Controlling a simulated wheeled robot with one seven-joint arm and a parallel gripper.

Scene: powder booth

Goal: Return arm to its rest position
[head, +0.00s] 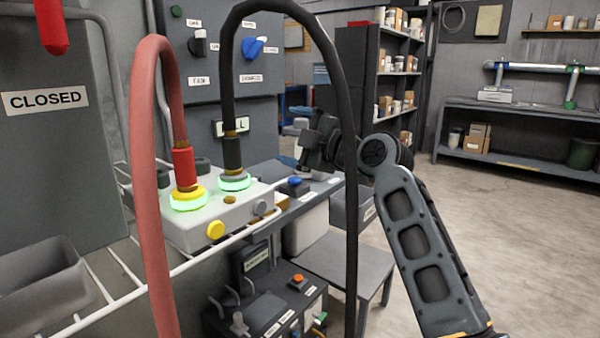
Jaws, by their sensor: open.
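My gripper (312,150) is at the middle of the head view, at the end of my raised arm. It is dark, partly behind the black hose, and looks empty and open. It is apart from the grey box (225,212) to its left. My arm rises from the lower right and bends at a joint just right of the gripper. The exact fingertip gap is hard to make out.
A red hose (150,200) and a black hose (351,240) plug into the box at lit green rings and arch high in front of me. A white wire rack (125,262) is at left. Shelves (382,80) and a workbench (520,112) stand behind. The floor at right is clear.

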